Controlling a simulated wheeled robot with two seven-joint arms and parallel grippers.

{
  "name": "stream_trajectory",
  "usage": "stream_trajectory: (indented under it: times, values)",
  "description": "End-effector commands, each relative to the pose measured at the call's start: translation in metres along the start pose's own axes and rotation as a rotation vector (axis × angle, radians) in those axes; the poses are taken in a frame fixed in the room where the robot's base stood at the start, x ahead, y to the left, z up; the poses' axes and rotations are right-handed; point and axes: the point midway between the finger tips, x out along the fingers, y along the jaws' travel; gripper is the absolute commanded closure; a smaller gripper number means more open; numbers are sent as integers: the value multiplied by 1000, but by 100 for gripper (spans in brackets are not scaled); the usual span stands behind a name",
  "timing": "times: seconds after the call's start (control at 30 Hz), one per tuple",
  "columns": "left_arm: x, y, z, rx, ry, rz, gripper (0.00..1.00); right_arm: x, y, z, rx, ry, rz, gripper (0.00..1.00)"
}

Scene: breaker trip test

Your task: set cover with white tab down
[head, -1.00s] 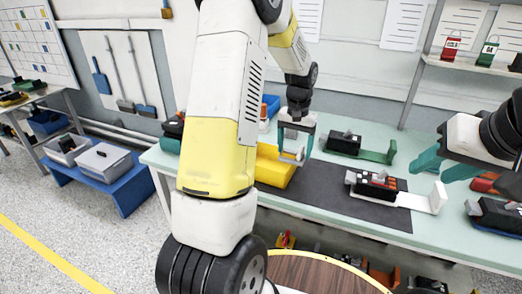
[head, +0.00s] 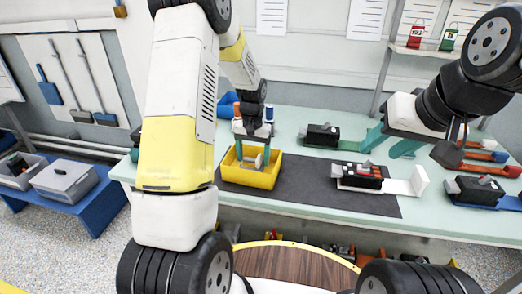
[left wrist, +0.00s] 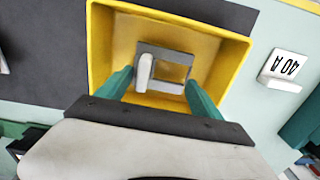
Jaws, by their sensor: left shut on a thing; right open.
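My left gripper (head: 251,151) is shut on a grey square-framed cover (left wrist: 176,69) with a white tab (left wrist: 145,71). It holds the cover over the yellow bin (head: 234,178), within the bin's rim as the left wrist view shows. I cannot tell whether the cover touches the bin floor. My right gripper (head: 385,147) is open and empty, above the table's back half near the green-based breaker (head: 320,135). A black breaker (head: 357,175) on a white base with an upright white end plate (head: 420,180) sits on the dark mat (head: 300,194), right of the bin.
A blue-based breaker (head: 478,190) and red-based items (head: 487,156) stand at the table's right. A white "40 A" label block (left wrist: 284,69) lies beside the bin. A shelf with red and green tags (head: 449,38) rises behind. The mat's front strip is clear.

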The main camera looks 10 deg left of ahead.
Motion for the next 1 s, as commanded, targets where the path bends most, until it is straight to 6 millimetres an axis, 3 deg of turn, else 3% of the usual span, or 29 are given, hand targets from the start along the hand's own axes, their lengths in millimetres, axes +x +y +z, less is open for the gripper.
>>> stream_trajectory:
  times: [0.13,0.47,0.5,0.6,1.0]
  values:
    - [19,0,0,0,-2,0,70,0,0,0,0,0,0,55]
    - [22,0,0,0,-1,0,70,0,0,0,0,0,0,55]
    - [22,0,0,0,0,0,20,0,0,0,0,0,0,55]
    - [22,0,0,0,0,0,2,0,0,0,0,0,0,55]
    - [15,0,0,0,1,0,2,0,0,0,0,0,0,55]
